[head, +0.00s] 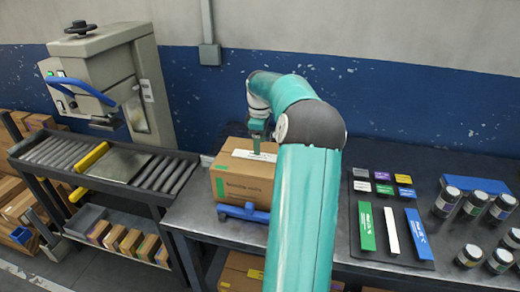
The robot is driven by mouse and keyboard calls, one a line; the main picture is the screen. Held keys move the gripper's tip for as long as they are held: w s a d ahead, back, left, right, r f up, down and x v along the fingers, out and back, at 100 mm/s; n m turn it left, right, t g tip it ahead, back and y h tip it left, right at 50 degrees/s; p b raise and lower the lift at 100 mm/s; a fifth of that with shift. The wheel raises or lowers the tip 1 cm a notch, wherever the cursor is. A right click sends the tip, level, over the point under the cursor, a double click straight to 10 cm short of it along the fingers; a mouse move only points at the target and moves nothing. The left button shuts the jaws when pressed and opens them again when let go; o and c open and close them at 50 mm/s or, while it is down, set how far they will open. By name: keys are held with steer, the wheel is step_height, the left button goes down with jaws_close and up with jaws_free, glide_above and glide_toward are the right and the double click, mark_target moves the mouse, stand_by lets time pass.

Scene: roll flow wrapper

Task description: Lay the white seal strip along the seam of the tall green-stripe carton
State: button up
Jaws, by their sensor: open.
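A brown carton (247,184) with green stripes stands on a blue holder (243,212) on the dark bench, left of my arm. A white strip (243,154) lies across the carton's top face, partly hidden by my gripper and arm. My gripper (257,149) points down at this strip, with its fingertips at or just above it. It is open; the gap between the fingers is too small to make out. The right part of the carton is hidden behind my arm.
On the right, a dark mat (403,255) holds small coloured cards and green, white (391,231) and blue strips. Several dark jars (447,201) and a blue block (474,184) stand beyond it. A sealing machine (105,85) and roller conveyor (60,158) stand at left.

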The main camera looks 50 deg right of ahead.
step_height(320, 180, up, 9)
steer(key=shift+f, duration=0.15)
steer(key=w+a+r+m+t+h, duration=0.1)
steer(key=a+r, duration=0.2)
steer(key=a, duration=1.2)
steer(key=w+a+r+t+h, duration=0.1)
steer(key=a+r, duration=0.2)
steer(key=a, duration=1.2)
steer(key=s+a+f+m+t+y, duration=0.1)
steer(key=s+a+f, duration=0.2)
steer(key=s+a, duration=0.5)
steer(key=s+a+f+m+t+y, duration=0.1)
steer(key=s+a+f+m+t, duration=0.1)
steer(key=s+a, duration=0.6)
steer(key=a+f, duration=0.1)
steer(key=a, duration=0.1)
steer(key=shift+a+f+m+t, duration=0.3)
steer(key=shift+a, duration=0.05)
steer(key=c, duration=0.5)
steer(key=shift+d, duration=0.1)
